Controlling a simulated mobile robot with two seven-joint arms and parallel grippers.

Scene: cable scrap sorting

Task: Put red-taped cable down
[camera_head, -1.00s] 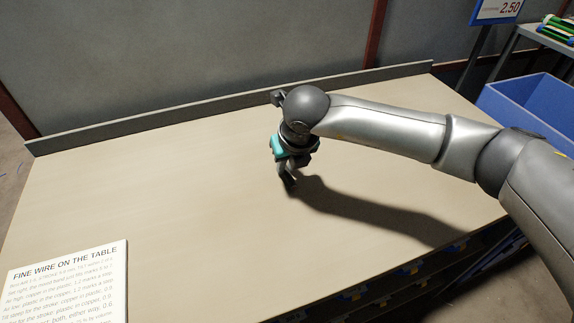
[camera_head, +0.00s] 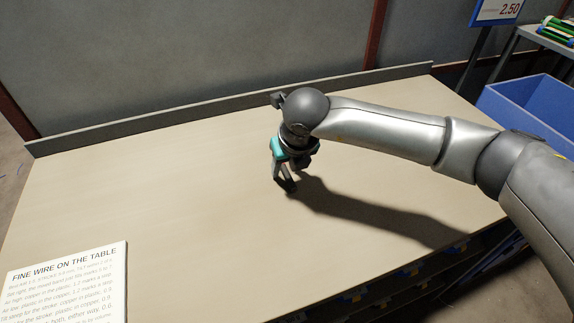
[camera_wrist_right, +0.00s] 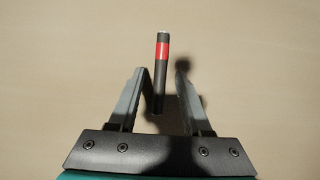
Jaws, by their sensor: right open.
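The red-taped cable (camera_wrist_right: 162,85) is a short dark piece with a red band and a pale cut end. In the right wrist view it lies between my right gripper's fingers, its banded end reaching past the fingertips. My right gripper (camera_head: 284,185) points down at the table (camera_head: 150,190) and is open; the fingers also show spread in the right wrist view (camera_wrist_right: 164,76). The cable's near end is close to the left finger; I cannot tell if they touch. The cable cannot be made out in the head view. My left gripper is not in view.
A printed sign (camera_head: 66,285) lies at the table's front left. A low grey ledge (camera_head: 230,108) runs along the back. A blue bin (camera_head: 530,110) stands beyond the right edge. The tabletop around my gripper is clear.

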